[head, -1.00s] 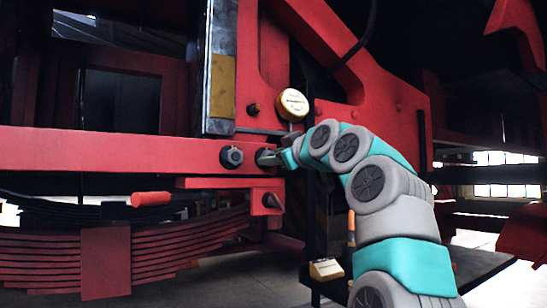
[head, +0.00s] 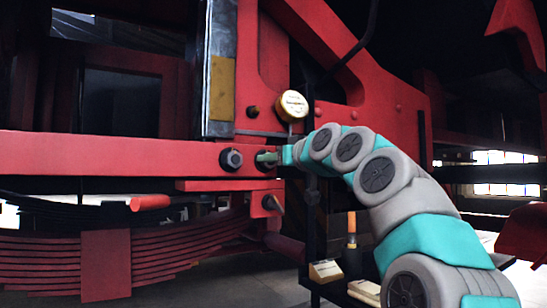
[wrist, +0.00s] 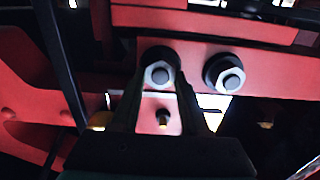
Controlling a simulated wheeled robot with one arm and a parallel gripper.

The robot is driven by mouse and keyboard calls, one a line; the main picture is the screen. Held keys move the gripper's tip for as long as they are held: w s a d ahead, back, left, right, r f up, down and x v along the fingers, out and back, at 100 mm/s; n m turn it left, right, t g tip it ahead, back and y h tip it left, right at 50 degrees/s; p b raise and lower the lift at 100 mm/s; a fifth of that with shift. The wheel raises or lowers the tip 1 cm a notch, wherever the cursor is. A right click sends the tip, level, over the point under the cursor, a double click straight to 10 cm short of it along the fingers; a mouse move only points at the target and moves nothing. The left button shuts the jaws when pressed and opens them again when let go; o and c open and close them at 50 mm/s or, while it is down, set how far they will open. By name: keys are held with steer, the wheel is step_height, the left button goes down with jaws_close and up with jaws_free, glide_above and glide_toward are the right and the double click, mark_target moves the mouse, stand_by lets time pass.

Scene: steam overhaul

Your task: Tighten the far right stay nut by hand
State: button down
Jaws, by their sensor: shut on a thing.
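The far right stay nut is a pale hex nut on a dark round washer, set in the red beam (head: 110,155). In the wrist view this nut (wrist: 159,74) sits between the two fingers of my gripper (wrist: 160,85). In the wrist view this second nut (wrist: 228,77) is to the right, clear of the fingers.
A round gauge (head: 292,105) is just above my gripper. A red-handled tool (head: 151,202) juts out below the beam at left. A leaf spring (head: 105,262) lies lower down. A dark stand with pale boxes (head: 325,271) is below my arm.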

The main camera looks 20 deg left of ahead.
steer(key=m, duration=1.1)
steer(key=shift+w+f+m, duration=0.1)
steer(key=shift+w+m, duration=0.05)
steer(key=shift+m, duration=0.25)
steer(key=shift+d, duration=0.1)
steer(key=shift+c, duration=2)
jaws_free()
steer(key=b+v, duration=0.1)
steer(key=v, duration=0.7)
